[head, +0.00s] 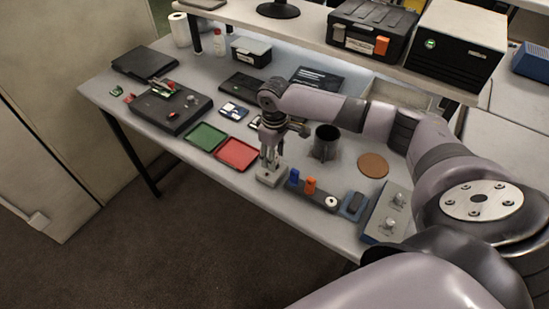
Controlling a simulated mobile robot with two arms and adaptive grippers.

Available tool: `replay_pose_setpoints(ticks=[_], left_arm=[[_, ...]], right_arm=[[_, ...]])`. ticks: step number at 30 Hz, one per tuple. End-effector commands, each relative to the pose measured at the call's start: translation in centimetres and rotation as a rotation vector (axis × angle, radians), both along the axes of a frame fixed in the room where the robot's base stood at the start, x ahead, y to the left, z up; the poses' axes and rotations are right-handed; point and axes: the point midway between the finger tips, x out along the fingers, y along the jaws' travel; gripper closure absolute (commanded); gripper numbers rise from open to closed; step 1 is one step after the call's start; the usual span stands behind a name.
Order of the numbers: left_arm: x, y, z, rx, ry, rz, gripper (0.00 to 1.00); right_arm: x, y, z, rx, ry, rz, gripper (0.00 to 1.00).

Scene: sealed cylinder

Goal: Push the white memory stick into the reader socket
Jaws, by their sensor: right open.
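My right gripper (268,163) points straight down, its fingers just above or at a small light grey block (269,178) near the table's front edge. The block may be the reader; its socket cannot be made out. The gripper is open. I cannot pick out the white memory stick for certain; it may be hidden at the fingertips. Right of the block, a dark strip (319,196) carries a blue piece (294,176), an orange piece (310,185) and a white round piece (331,202). My left gripper is not in view.
A green tray (205,136) and a red tray (236,153) lie left of my gripper. A dark cup (325,142), a brown round mat (373,165) and a grey knob panel (388,213) are to the right. A shelf (330,38) overhangs the table's back.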

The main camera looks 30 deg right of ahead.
Motion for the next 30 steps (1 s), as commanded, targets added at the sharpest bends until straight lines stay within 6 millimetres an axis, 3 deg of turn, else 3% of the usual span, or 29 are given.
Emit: replay_pose_setpoints(ticks=[9,15,30], left_arm=[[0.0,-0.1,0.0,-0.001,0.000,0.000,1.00],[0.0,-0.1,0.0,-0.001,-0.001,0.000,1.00],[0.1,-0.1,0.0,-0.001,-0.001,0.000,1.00]], right_arm=[[0.1,0.0,6.8,0.001,-0.004,0.001,0.56],[0.0,0.0,9.6,0.000,-0.002,0.000,0.56],[0.0,0.0,10.5,0.000,0.000,-0.001,0.56]])
